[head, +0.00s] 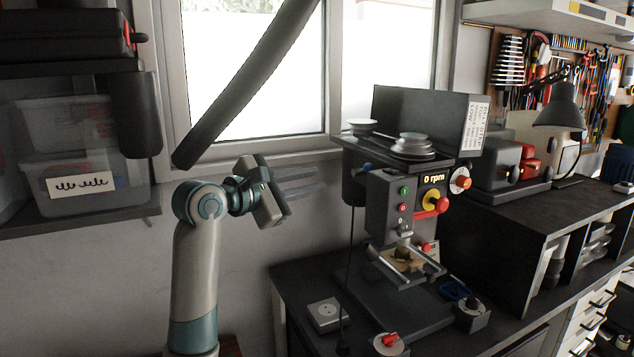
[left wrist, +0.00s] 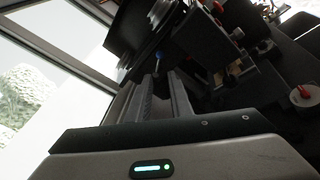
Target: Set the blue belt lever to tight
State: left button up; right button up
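The drill press (head: 393,205) stands on the bench with its display reading "0 rpm". Its belt cover (head: 420,115) stands up, showing the pulleys (head: 412,146). A small blue knob, seemingly the belt lever (head: 367,166), shows at the left side of the head below the pulleys; its setting cannot be read. In the left wrist view the blue knob (left wrist: 159,56) lies beyond the fingertips. My left gripper (head: 317,180) is open and empty, left of the press and apart from the lever. In the left wrist view its fingers (left wrist: 164,82) have a gap between them. My right gripper is not in view.
A window (head: 255,70) and a dark slanting tube (head: 250,80) are behind and above my left arm. Shelves with boxes (head: 75,150) are at the left. A socket box (head: 327,315) and a red-knobbed switch (head: 389,342) sit on the bench. Open air separates gripper and press.

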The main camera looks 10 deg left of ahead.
pick_arm(q)
jog(key=shift+w, duration=0.15)
grip_shut()
jog(key=w+a+m+t+y, duration=0.2)
jog(key=w+m+t+y, duration=0.4)
jog(key=m, duration=1.5)
jog(key=s+d+f+m+h, duration=0.1)
jog(key=d+f+m+h, duration=0.2)
jog(key=m, duration=1.2)
jog(key=s+d+f+m+h+b, duration=0.1)
jog(key=d+f+m+h, duration=0.3)
jog(key=m, duration=1.1)
jog(key=shift+s+d+f, duration=0.3)
jog(key=shift+d+f, duration=0.2)
jog(key=shift+d, duration=0.25)
